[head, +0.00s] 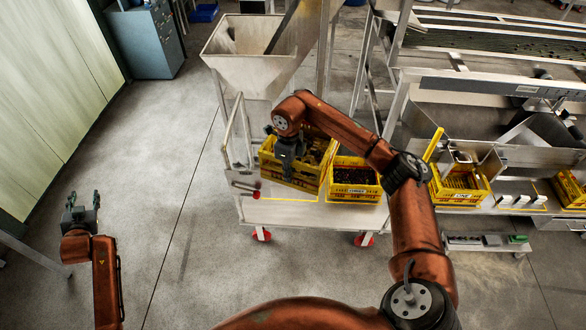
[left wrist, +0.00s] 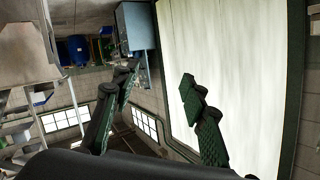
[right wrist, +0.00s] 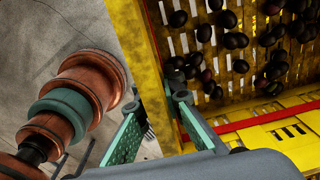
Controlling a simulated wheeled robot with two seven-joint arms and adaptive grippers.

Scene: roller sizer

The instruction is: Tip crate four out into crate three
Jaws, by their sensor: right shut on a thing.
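A yellow slatted crate, taken as crate four (head: 290,182), is at the left end of the low cart and looks tilted; I cannot read its label. My right gripper (head: 287,152) is shut on its near wall. The right wrist view shows the fingers (right wrist: 160,110) at the crate's rim (right wrist: 150,60), with several dark round fruits (right wrist: 235,40) spread over the slatted floor inside. A second yellow crate, taken as crate three (head: 353,190), stands just right of it on the cart, upright and holding many dark fruits. My left gripper (head: 80,205) is open and empty, far left.
The wheeled cart (head: 290,212) carries both crates. A metal hopper (head: 240,55) rises behind. At right, yellow crates (head: 460,192) and (head: 568,188) stand at the sizing machine (head: 480,125). The floor left of the cart is clear; a blue cabinet (head: 148,40) stands farther back.

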